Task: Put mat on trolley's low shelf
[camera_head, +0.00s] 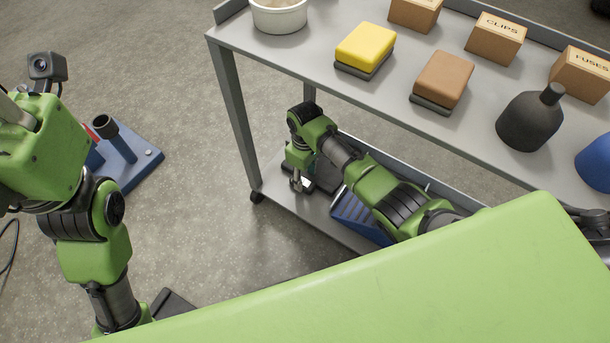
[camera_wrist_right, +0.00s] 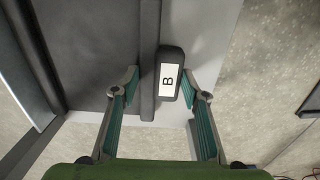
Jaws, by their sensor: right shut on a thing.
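The trolley's low shelf (camera_head: 290,203) is a grey board under the top deck. My right gripper (camera_head: 297,184) is low over its left end; its fingertips also show in the right wrist view (camera_wrist_right: 161,82). It is shut on the mat, whose dark block with a white "B" label (camera_wrist_right: 168,76) is between the fingers. A large dark grey panel (camera_wrist_right: 90,50) lies beside the block. A dark flat patch (camera_head: 326,178) beside the gripper in the head view seems to be the mat, partly hidden by my arm. My left gripper is out of view.
A blue slotted container (camera_head: 355,214) is on the low shelf, right of the gripper. The top deck (camera_head: 290,58) holds a white bowl (camera_head: 280,14), yellow (camera_head: 366,46) and brown (camera_head: 443,78) blocks, boxes and a black bottle (camera_head: 530,120). A blue stand (camera_head: 130,168) is on the floor.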

